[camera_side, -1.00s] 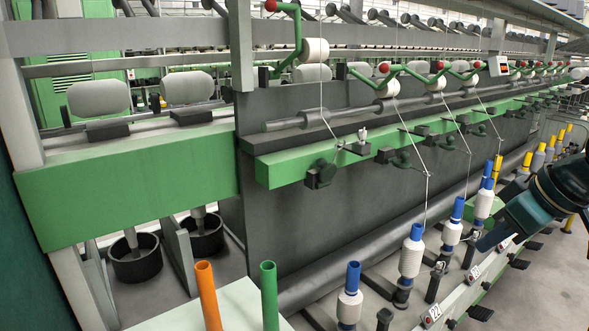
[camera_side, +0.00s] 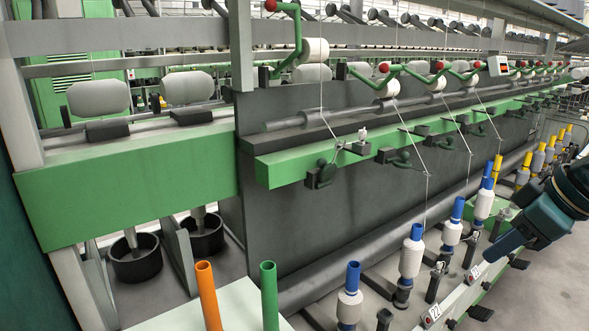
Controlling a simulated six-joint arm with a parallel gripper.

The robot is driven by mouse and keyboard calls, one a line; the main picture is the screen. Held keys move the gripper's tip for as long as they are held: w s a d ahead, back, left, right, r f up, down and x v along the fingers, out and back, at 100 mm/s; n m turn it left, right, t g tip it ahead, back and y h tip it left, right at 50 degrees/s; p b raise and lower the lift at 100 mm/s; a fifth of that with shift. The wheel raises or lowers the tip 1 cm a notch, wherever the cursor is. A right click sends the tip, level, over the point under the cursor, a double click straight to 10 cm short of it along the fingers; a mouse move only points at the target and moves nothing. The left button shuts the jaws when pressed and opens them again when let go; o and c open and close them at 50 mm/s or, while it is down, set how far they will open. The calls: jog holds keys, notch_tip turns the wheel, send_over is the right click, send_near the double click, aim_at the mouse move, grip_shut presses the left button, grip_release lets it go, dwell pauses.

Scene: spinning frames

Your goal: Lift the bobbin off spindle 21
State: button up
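Several white bobbins on blue-topped tubes stand upright on the spindle row: a near one (camera_side: 349,306), a second (camera_side: 411,261), a third (camera_side: 452,232) and a fourth (camera_side: 484,205). A plate marked 22 (camera_side: 433,313) sits on the rail in front. The plate behind it (camera_side: 474,273) is too small to read surely, so I cannot tell which bobbin is on spindle 21. My gripper (camera_side: 492,255) is dark teal and comes in from the right edge, tilted down toward the left. It is in front of the row, apart from the bobbins. Its finger opening is not visible.
An orange tube (camera_side: 208,295) and a green tube (camera_side: 269,297) stand on a pale surface (camera_side: 170,318) at the front left. Yarns run down from the green machine rail (camera_side: 300,168) toward the spindles. Yellow-topped bobbins stand farther back. The floor at the lower right is open.

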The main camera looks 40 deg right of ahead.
jog(key=o, duration=0.5)
jog(key=shift+c, duration=0.2)
jog(key=shift+w, duration=0.1)
jog(key=m+g, duration=0.5)
jog(key=m, duration=1.2)
send_over(354, 265)
notch_tip(354, 265, down, 11)
jog(key=shift+d+f, duration=0.1)
jog(key=shift+f, duration=0.1)
jog(key=shift+f, duration=0.1)
jog(key=shift+f, duration=4.2)
